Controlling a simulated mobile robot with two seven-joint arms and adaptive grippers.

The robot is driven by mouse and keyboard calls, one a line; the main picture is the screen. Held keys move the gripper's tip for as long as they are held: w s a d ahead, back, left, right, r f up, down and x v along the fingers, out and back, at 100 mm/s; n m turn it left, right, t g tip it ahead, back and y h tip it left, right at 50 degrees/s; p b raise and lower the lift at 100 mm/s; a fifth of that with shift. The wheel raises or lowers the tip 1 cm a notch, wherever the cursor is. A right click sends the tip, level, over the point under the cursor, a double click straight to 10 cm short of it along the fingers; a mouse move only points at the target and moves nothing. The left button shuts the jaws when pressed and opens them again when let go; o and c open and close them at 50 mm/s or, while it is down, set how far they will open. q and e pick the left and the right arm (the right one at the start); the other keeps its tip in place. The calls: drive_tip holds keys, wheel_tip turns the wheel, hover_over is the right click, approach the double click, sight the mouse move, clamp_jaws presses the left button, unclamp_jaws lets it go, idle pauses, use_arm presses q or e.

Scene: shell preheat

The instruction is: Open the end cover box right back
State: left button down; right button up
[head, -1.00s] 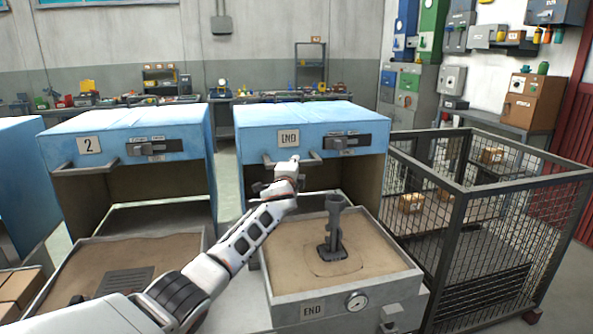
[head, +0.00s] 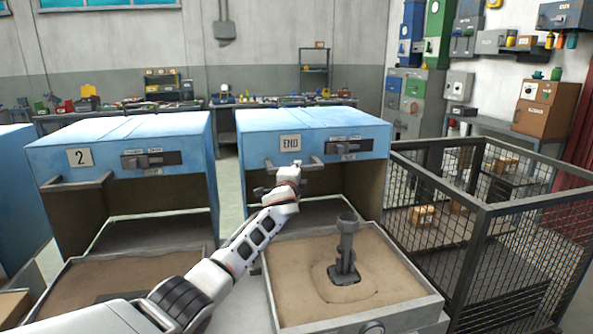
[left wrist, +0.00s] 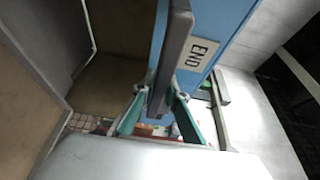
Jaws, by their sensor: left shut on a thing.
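The blue end cover box (head: 230,118), with its END label (head: 290,143), stands right of centre in the head view. A grey bar handle (head: 312,162) runs along its lower front edge. My left gripper (head: 294,166) is at this handle. In the left wrist view the green-sided fingers (left wrist: 160,105) are shut on the dark handle bar (left wrist: 174,45), beside the END label (left wrist: 197,54). The box front is raised above a dark hollow. My right gripper is not in view.
A sand tray (head: 405,310) with an upright dark metal piece (head: 346,250) sits in front of the end box. A similar blue box marked 2 (head: 110,130) stands to the left. A wire mesh cage (head: 485,260) stands close on the right.

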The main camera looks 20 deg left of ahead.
use_arm(q)
drive_tip(key=c, duration=2)
unclamp_jaws()
drive_tip(key=v, duration=1.2)
drive_tip(key=shift+a, duration=0.1)
